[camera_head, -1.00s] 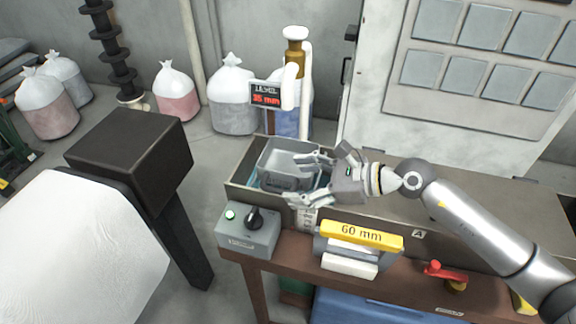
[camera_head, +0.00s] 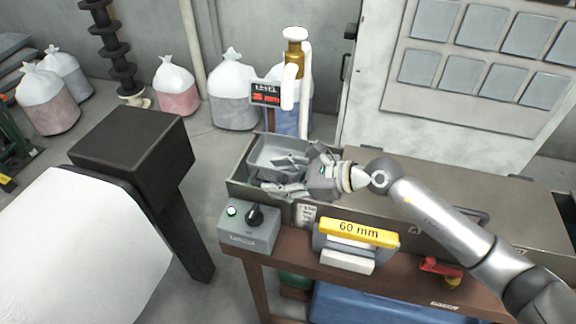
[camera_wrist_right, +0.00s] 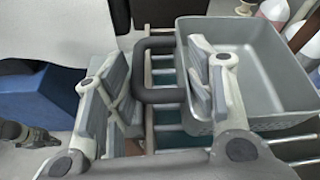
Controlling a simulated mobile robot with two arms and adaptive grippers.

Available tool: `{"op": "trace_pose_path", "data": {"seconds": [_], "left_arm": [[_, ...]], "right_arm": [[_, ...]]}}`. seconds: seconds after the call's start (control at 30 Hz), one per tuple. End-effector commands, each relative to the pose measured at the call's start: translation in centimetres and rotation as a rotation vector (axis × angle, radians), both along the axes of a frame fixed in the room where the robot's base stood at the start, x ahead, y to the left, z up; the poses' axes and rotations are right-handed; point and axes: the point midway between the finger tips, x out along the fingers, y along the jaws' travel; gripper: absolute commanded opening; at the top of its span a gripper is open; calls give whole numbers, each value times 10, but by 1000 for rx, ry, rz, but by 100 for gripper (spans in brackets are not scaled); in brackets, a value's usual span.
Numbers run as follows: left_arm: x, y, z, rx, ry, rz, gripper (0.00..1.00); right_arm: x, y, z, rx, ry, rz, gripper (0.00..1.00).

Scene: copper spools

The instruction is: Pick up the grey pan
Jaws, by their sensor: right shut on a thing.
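The grey pan (camera_head: 262,153) is an open rectangular tub at the left end of the long trough in the head view. In the right wrist view the pan (camera_wrist_right: 245,45) fills the upper right, and its dark handle (camera_wrist_right: 158,44) loops out to the left. My right gripper (camera_head: 281,176) is at the pan's near right side. In the wrist view the right gripper (camera_wrist_right: 160,80) has its fingers on both sides of the handle and is shut on it. The fingers hide part of the pan. My left gripper is not in view.
The trough (camera_head: 240,188) has bars across its bottom (camera_wrist_right: 168,120). In front stand a control box (camera_head: 250,228) with a knob and a yellow 60 mm block (camera_head: 357,233). A column with a level display (camera_head: 265,93) rises behind. Bags stand along the wall.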

Motion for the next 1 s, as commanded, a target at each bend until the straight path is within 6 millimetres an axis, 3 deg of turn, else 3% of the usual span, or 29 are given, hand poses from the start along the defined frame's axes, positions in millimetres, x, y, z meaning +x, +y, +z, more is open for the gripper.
{"op": "trace_pose_path", "data": {"seconds": [0.03, 0.37, 0.43, 0.5, 0.6, 0.9, 1.0], "left_arm": [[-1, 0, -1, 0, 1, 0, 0], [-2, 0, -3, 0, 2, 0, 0], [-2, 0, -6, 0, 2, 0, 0], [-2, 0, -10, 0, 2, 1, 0], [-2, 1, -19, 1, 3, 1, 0], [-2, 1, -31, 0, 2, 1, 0], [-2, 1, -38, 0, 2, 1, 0]], "right_arm": [[-4, 1, -8, -8, 17, 6, 20], [-5, 1, -6, -8, 20, 7, 19], [-5, 1, -2, -8, 20, 7, 19], [-4, 1, 5, -7, 16, 7, 7], [-3, 1, 23, -6, 8, 6, 7], [-56, 6, 88, -5, -3, 8, 7], [-79, 8, 95, -4, 2, 8, 7]]}}
